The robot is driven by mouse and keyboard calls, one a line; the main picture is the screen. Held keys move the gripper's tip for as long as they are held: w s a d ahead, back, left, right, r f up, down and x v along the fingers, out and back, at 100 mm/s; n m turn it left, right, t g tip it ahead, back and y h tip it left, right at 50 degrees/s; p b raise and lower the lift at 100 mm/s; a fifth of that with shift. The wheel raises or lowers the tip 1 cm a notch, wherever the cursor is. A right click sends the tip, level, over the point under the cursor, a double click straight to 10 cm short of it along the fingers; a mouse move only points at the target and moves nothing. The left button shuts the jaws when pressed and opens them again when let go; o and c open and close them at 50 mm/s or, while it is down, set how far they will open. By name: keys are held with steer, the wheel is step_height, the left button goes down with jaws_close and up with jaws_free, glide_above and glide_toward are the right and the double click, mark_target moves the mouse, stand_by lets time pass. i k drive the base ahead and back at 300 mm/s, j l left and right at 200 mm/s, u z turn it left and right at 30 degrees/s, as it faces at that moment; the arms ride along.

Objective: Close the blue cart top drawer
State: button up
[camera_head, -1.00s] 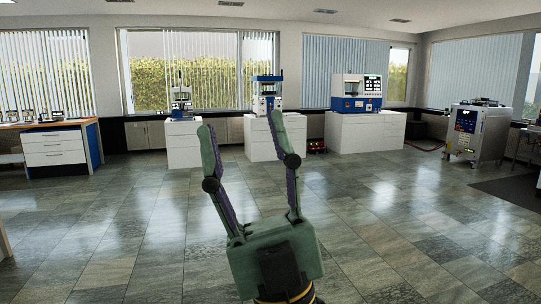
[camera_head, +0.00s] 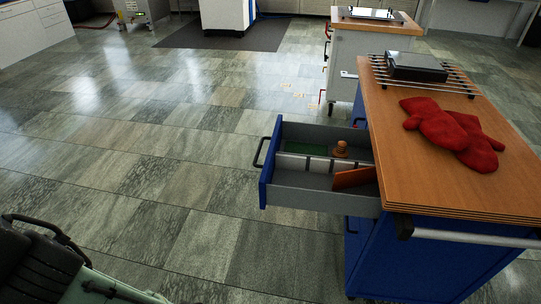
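The blue cart (camera_head: 400,262) with a wooden top stands at the right. Its top drawer (camera_head: 324,197) is pulled out to the left, with a blue front and a dark handle (camera_head: 262,152). Inside the drawer are grey dividers, a stacked round orange-brown item (camera_head: 341,149), a brown block (camera_head: 354,178) and a green piece (camera_head: 305,148). A part of my arm shows at the lower left corner, well apart from the drawer. My gripper's fingers are not in view now.
Red mitts (camera_head: 455,135) and a dark device on a metal rack (camera_head: 416,68) lie on the cart top. A second, grey cart (camera_head: 352,66) stands behind it. The tiled floor left of the drawer is clear; a dark mat (camera_head: 226,34) lies farther back.

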mark_target(291, 180)
steer(key=i+j+z, duration=0.15)
steer(key=j+z, duration=0.15)
steer(key=j, duration=0.3)
steer(key=i+j+z, duration=0.15)
steer(key=j+z, duration=0.15)
steer(key=j, duration=0.35)
steer(key=j+z, duration=0.25)
steer(key=j, duration=0.4)
steer(key=i+j+u, duration=0.4)
steer(key=k, duration=0.1)
